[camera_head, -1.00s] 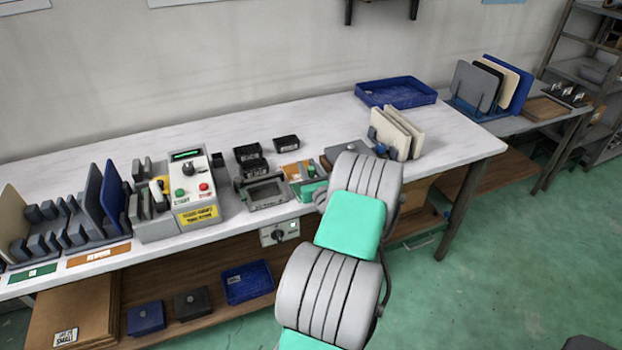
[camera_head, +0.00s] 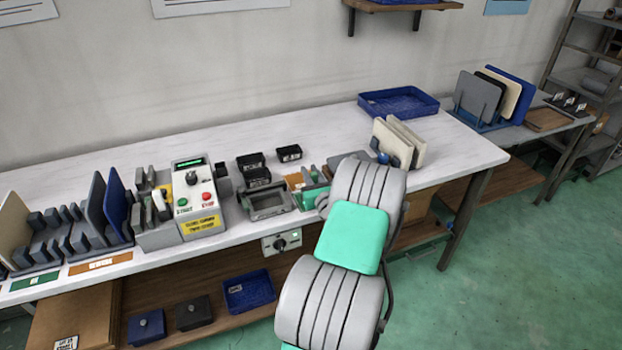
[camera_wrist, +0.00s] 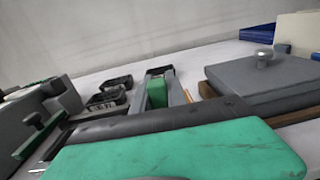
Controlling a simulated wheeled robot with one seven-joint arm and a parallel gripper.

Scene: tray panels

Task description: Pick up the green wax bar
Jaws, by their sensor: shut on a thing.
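In the wrist view, the green wax bar (camera_wrist: 157,93) stands between the two grey, dark-tipped fingers of my gripper (camera_wrist: 160,79). My gripper is shut on it. The large green and black part across the bottom of that view hides the lower end of the bar and what lies beneath, so I cannot tell how far it is clear of the table. In the head view, my arm covers most of the gripper area.
A grey lid with a knob (camera_wrist: 262,77) lies close on the right. Black bins (camera_wrist: 105,98) stand behind on the left. The white table (camera_head: 445,150) also holds a control box (camera_head: 196,196), a blue tray (camera_head: 398,103) and upright cream panels (camera_head: 393,145). Its back middle is clear.

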